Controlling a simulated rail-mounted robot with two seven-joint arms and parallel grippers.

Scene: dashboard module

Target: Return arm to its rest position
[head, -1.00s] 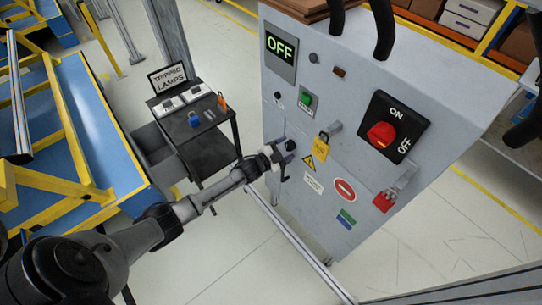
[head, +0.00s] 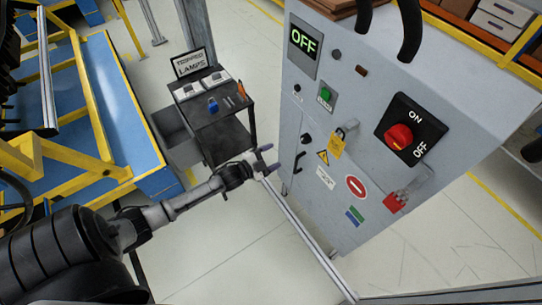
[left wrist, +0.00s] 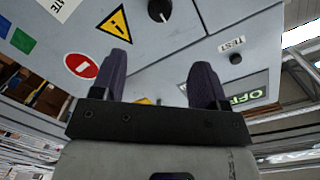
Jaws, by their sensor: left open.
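My left gripper (head: 267,160) is open and empty in the head view, in the air to the left of the grey control cabinet (head: 345,95). Its arm comes in from the lower left. In the left wrist view the two dark fingers (left wrist: 161,82) stand apart with nothing between them, and the cabinet face (left wrist: 165,55) is beyond them. The cabinet carries a red rotary switch (head: 398,137), a lit OFF display (head: 303,40), a green button (head: 326,95), a yellow tag (head: 336,147) and a black knob (head: 306,139). My right gripper is not in view.
A black cart (head: 222,132) with a TRIPPED LAMPS sign (head: 193,62) and small parts stands left of the cabinet. A blue and yellow frame table (head: 118,105) is at the left. A metal rail (head: 305,232) crosses the lower middle. Pale floor (head: 225,255) is open in front.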

